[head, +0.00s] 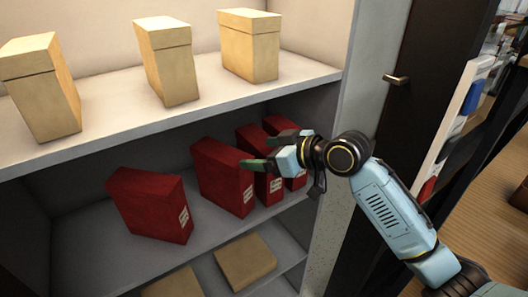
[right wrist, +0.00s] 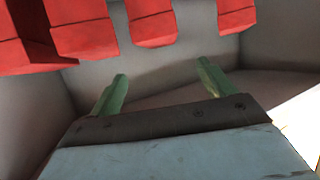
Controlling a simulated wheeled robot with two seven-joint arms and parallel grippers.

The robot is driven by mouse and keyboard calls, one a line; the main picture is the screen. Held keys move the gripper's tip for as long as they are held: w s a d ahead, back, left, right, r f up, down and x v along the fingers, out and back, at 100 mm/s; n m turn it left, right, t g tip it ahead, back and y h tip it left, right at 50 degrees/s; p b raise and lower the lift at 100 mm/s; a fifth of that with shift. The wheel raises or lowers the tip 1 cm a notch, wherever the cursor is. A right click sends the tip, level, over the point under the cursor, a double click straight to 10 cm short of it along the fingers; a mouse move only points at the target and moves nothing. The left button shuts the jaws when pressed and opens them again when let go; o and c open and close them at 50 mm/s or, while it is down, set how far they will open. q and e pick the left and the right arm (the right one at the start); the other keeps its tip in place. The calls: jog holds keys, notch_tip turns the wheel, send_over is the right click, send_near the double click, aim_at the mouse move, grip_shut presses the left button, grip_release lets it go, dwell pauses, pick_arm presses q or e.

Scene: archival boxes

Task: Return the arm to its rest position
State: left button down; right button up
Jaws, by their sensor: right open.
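My right arm (head: 395,215) reaches in from the right of the head view. Its gripper (head: 256,152) is at the middle shelf, in front of and over the right-hand red boxes (head: 222,178). The green fingers are spread, with nothing seen between them. In the right wrist view the gripper (right wrist: 161,82) also shows its fingers apart and empty. Red boxes (right wrist: 152,22) fill the top of that view, beyond the fingertips. The gripper hides part of the boxes at the right end. My left gripper is not in view.
A shelf unit (head: 190,112) holds three tan boxes (head: 168,62) on top and a separate red box (head: 150,205) at middle left. Flat tan boxes (head: 245,260) lie below. The unit's right side panel (head: 345,125) is close to my arm. A dark door (head: 410,100) stands beyond.

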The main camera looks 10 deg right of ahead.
jog(key=s+d+f+m+g+h, duration=0.2)
jog(key=s+d+f+h, duration=0.1)
jog(key=s+f, duration=0.65)
jog(key=s+d+f+m+g+h, duration=0.1)
jog(key=s+d+f+m+h, duration=0.15)
jog(key=s+f, duration=0.75)
jog(key=s+d+f+m+g+h, duration=0.1)
jog(key=s+d+g+h, duration=0.15)
jog(key=s, duration=0.45)
jog(key=s+d+f+m+g+h, duration=0.1)
jog(key=s+d+f+m, duration=0.1)
jog(key=s+d, duration=0.35)
jog(key=s+a+f+b, duration=0.1)
jog(key=s+f+b, duration=0.1)
jog(key=f, duration=1.2)
jog(key=s+a+f+b, duration=0.1)
jog(key=f+b, duration=0.1)
jog(key=f, duration=1.3)
jog(key=s+d+f+g+b, duration=0.2)
jog(key=s+d+f+b, duration=0.1)
jog(key=s+f, duration=1.2)
notch_tip(320, 180, down, 2)
jog(key=shift+n+h, duration=0.3)
jog(key=shift+n, duration=0.15)
jog(key=shift+s, duration=0.1)
